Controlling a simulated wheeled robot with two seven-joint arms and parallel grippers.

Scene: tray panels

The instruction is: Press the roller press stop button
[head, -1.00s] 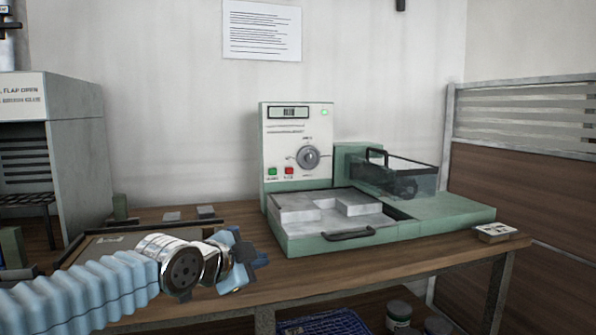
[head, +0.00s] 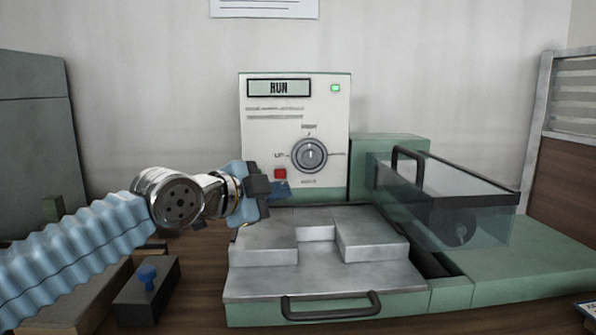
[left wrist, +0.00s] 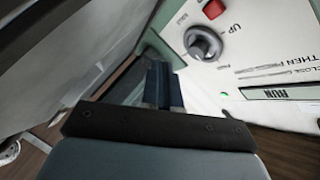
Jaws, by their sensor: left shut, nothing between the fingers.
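The roller press has a white upright control panel (head: 270,128) with a display (head: 279,87) reading RUN and a lit green lamp. The red button (head: 280,174) sits low on the panel, left of the knob (head: 309,155). It also shows in the left wrist view (left wrist: 214,9) at the top, beside the knob (left wrist: 203,46). My left gripper (head: 284,189) is shut and empty, in front of the panel's lower left, just below the red button in the picture. Whether it touches the panel cannot be told. The green button is hidden behind the gripper. My right gripper is out of view.
The press bed (head: 330,278) with metal blocks and a black front handle lies below the panel. A clear guard (head: 455,205) with a black handle covers the roller at right. A dark block with a blue knob (head: 148,276) stands on the table at left.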

